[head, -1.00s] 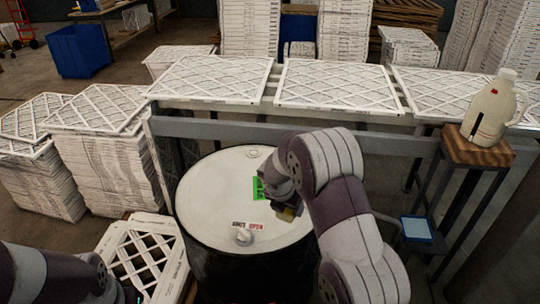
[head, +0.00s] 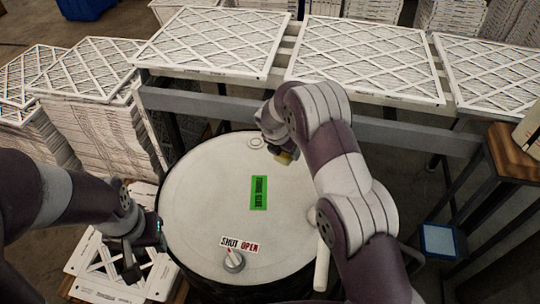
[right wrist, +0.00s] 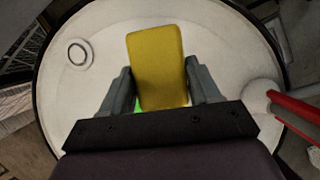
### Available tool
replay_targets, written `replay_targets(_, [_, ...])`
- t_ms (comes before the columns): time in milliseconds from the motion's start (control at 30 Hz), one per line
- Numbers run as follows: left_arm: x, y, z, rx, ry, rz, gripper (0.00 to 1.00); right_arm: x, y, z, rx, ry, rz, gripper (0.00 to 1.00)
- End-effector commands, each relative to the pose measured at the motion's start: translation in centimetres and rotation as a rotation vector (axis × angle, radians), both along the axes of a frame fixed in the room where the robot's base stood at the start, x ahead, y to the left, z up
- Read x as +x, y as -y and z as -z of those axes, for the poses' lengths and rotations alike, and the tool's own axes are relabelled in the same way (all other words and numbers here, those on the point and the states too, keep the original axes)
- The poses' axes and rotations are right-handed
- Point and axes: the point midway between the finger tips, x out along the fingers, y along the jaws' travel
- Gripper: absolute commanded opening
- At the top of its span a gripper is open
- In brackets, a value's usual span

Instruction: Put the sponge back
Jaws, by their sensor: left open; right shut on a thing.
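The yellow sponge (right wrist: 158,65) is held between the two grey fingers of my right gripper (right wrist: 160,92). In the head view the sponge (head: 285,157) shows as a small yellow patch, mostly hidden by the right gripper (head: 278,142). It is over the far part of the white-topped drum (head: 205,190); I cannot tell whether it touches the lid. My left gripper (head: 142,246) is open and empty at the drum's left edge. A small blue-topped stand (head: 438,240) is to the right of my right arm.
The lid bears a green label (head: 259,193), a SHUT/OPEN label (head: 239,244) and a knob (head: 233,262). White filters (head: 208,42) lie on the rail behind. A filter (head: 125,270) lies low at left. A wooden-topped stool (head: 512,155) holds a partly cropped jug (head: 530,130).

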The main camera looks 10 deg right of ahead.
Motion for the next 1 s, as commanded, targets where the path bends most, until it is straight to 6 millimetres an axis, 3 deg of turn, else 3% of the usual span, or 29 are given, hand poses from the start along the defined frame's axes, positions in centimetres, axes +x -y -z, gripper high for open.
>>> replay_targets(133, [0.0,0.0,-1.3,0.000,0.000,0.000,0.43,1.9,-2.8,1.8,0.000,0.000,-0.003,0.29])
replay_targets(300, [0.0,0.0,-1.6,0.000,0.000,0.000,0.43,3.1,-4.5,3.2,0.000,0.000,-0.001,0.29])
replay_targets(600, [0.0,0.0,-3.2,0.000,0.000,0.000,0.43,3.3,-4.7,7.2,0.000,0.001,0.000,0.29])
replay_targets(933, [0.0,0.0,-2.6,0.000,0.000,0.000,0.43,3.3,-4.7,7.8,0.000,0.001,0.000,0.29])
replay_targets(967, [0.0,0.0,-2.6,0.000,0.000,0.000,0.43,3.3,-4.7,7.8,0.000,0.001,0.000,0.65])
replay_targets(1000, [0.0,0.0,-2.7,0.000,0.000,0.000,0.43,3.3,-4.7,7.7,0.001,0.001,0.000,0.78])
